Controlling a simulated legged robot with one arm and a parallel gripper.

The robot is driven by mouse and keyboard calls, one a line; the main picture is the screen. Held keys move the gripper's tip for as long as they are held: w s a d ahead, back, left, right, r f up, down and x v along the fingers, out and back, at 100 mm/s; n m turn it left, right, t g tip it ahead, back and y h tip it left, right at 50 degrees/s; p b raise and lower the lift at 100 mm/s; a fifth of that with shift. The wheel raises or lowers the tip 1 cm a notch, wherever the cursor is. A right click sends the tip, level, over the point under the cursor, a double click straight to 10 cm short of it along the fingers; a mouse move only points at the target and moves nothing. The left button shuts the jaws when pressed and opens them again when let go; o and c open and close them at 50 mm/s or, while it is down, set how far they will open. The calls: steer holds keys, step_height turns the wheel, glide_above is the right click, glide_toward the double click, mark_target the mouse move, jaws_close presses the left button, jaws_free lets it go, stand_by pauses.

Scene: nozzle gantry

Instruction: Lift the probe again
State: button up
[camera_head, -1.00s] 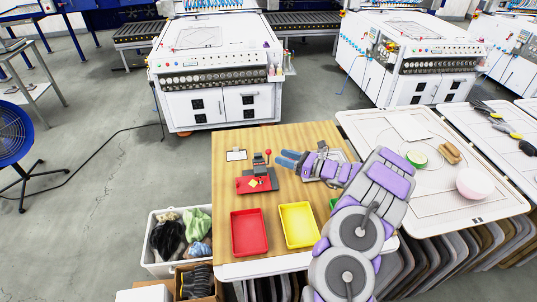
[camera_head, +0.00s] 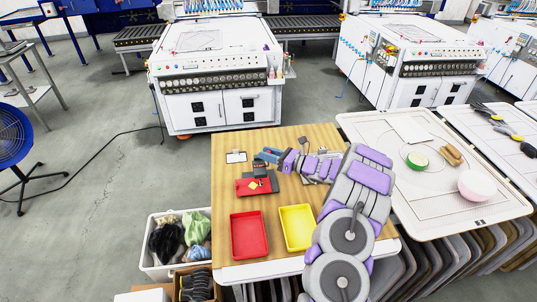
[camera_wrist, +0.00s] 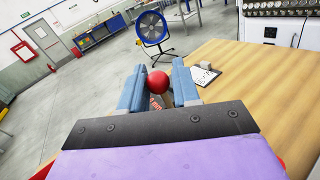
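The probe fixture is a small dark stand (camera_head: 260,172) with a red ball-topped lever, set on a red base (camera_head: 243,188) with a yellow square (camera_head: 253,185) on it. My gripper (camera_head: 262,157) has its blue fingers at the top of the stand and hides the ball in the head view. In the wrist view the red ball (camera_wrist: 158,82) shows between the two fingers (camera_wrist: 158,90), with little room on either side. The fingers look apart; contact with the ball is not clear. The probe's tip is too small to make out.
A red tray (camera_head: 249,253) and a yellow tray (camera_head: 297,248) sit on the wooden table (camera_head: 226,208) in front. A white table (camera_head: 440,222) adjoins on the right.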

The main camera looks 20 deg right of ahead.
jaws_close()
steer(key=shift+s+n, duration=0.15)
steer(key=shift+n, duration=0.15)
stand_by(0.7)
steer(key=shift+s+a+f+n+t+y+b, duration=0.15)
steer(key=shift+s+n+t+y+b, duration=0.25)
steer(key=shift+n+b, duration=0.45)
steer(key=shift+s+a+f+n+t+y+b, duration=0.1)
steer(key=shift+s+f+n+t+y+b, duration=0.1)
steer(key=shift+s+n+y+b, duration=0.5)
steer(key=shift+s+a+f+n+t+y+b, duration=0.15)
steer(key=shift+n+t+y+b, duration=0.15)
steer(key=shift+n+b, duration=0.7)
steer(key=shift+r, duration=0.1)
steer(key=shift+o, duration=1.6)
jaws_free()
steer(key=shift+o, duration=0.2)
